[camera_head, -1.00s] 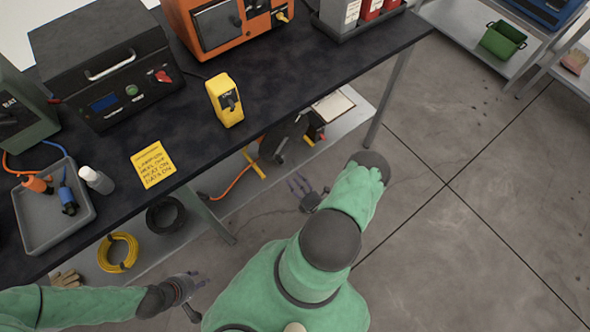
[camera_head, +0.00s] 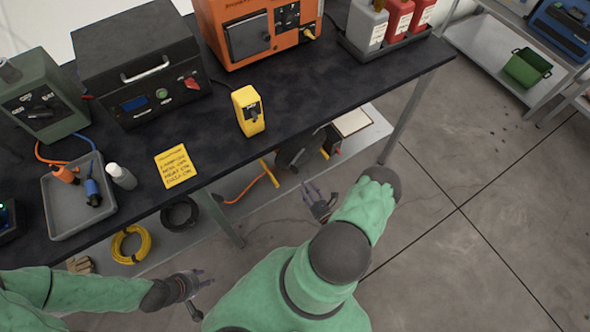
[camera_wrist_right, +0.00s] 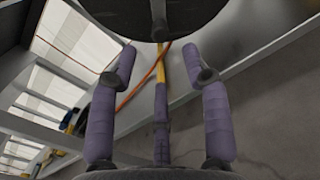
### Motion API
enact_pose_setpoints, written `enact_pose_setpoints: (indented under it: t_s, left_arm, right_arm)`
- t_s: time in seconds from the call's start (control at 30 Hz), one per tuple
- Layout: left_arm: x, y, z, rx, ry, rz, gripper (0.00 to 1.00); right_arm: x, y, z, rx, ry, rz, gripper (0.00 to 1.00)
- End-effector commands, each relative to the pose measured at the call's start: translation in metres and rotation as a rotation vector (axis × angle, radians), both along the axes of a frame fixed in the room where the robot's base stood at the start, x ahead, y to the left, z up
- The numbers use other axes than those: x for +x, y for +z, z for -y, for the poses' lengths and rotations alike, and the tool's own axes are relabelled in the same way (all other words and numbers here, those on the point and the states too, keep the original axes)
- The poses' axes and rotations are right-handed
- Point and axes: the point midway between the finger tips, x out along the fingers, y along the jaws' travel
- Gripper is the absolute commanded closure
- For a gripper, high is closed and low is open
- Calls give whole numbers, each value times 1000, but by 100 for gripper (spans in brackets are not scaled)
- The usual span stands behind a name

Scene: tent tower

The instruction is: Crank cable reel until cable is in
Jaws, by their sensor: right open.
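The cable reel (camera_head: 297,150) is a dark drum with yellow frame parts, on the lower shelf under the black bench, partly hidden by the bench top. An orange cable (camera_head: 243,189) runs from it along the shelf. In the right wrist view, the dark round drum (camera_wrist_right: 155,12) fills the top, just beyond my fingertips, with the orange cable (camera_wrist_right: 141,84) and a yellow bar (camera_wrist_right: 161,72) below. My right gripper (camera_head: 319,194) is open and empty, close in front of the reel. My left gripper (camera_head: 206,279) looks open and empty, low at the bench front.
The bench top (camera_head: 310,95) overhangs the reel, and a bench leg (camera_head: 228,218) stands left of my right gripper. A yellow cable coil (camera_head: 131,244), a black coil (camera_head: 180,214) and gloves (camera_head: 80,264) lie on the lower shelf. The floor (camera_head: 470,230) at right is clear.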

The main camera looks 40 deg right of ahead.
Motion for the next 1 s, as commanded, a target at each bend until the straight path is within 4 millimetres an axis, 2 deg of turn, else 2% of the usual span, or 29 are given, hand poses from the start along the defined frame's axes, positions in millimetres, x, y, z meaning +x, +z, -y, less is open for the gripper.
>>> enact_pose_setpoints:
  t_s: [0.17, 0.6, 0.8, 1.0]
  left_arm:
    - [0, -6, 0, 0, 0, 0, 60]
    - [0, -26, 0, 0, 0, 0, 60]
    - [0, -29, 0, 0, 0, 0, 60]
    - [0, -29, 0, 0, 0, 0, 60]
  right_arm:
    - [18, -1, 5, -5, 4, 0, 52]
    - [87, -2, 23, -1, 3, 1, 52]
    - [101, -1, 27, -1, 1, 0, 52]
    - [103, 0, 28, 0, 0, 0, 52]
